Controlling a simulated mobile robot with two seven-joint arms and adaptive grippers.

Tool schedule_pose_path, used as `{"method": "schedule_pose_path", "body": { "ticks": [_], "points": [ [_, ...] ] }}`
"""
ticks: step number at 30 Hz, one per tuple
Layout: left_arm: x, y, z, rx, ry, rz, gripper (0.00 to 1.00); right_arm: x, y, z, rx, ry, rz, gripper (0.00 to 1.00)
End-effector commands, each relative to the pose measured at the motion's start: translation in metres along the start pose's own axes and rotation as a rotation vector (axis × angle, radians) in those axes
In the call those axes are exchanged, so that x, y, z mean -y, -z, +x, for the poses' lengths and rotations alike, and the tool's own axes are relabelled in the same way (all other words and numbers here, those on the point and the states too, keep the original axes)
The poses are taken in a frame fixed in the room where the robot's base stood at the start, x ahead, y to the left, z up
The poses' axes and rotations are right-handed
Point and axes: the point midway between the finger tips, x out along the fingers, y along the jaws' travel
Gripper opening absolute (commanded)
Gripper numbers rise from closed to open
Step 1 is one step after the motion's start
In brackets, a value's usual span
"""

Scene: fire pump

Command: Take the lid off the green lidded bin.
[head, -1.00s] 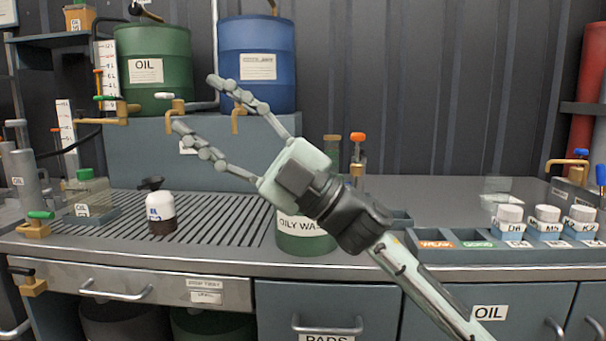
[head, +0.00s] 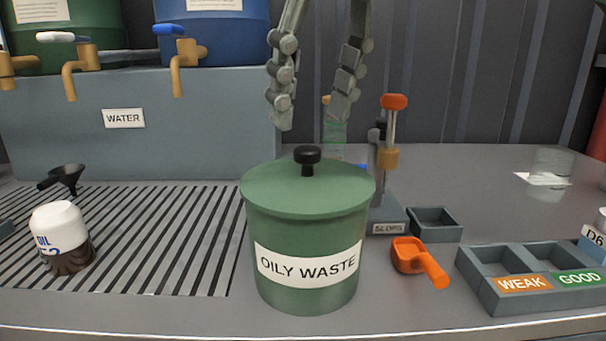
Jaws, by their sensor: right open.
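The green bin (head: 305,292), labelled OILY WASTE, stands upright on the grey counter in the middle of the head view. Its green lid (head: 270,187) sits on top, with a black knob (head: 307,156) at the centre. My right gripper (head: 312,122) points down from the top of the view, above the lid. Its two jointed fingers are apart, one on each side of the knob in the picture, with nothing between them. The fingertips appear above the knob and not touching it. My left gripper does not show.
An orange scoop (head: 420,262) lies right of the bin, near a small grey tray (head: 435,224) and an orange-topped stand (head: 390,150). A sorting tray (head: 520,300) is at the right.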

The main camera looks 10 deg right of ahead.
Motion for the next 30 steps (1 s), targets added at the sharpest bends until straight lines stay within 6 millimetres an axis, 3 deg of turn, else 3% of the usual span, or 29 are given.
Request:
{"method": "schedule_pose_path", "body": {
  "ticks": [12, 22, 30],
  "points": [
    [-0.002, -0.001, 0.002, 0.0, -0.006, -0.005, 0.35, 0.005, 0.0, 0.057, -0.003, -0.004, -0.003, 0.49],
    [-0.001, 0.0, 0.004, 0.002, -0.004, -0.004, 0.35, 0.004, -0.001, 0.064, 0.0, -0.006, -0.004, 0.49],
    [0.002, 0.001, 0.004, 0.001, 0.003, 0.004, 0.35, 0.004, -0.001, 0.064, -0.001, -0.006, -0.004, 0.16]
  ]
}}
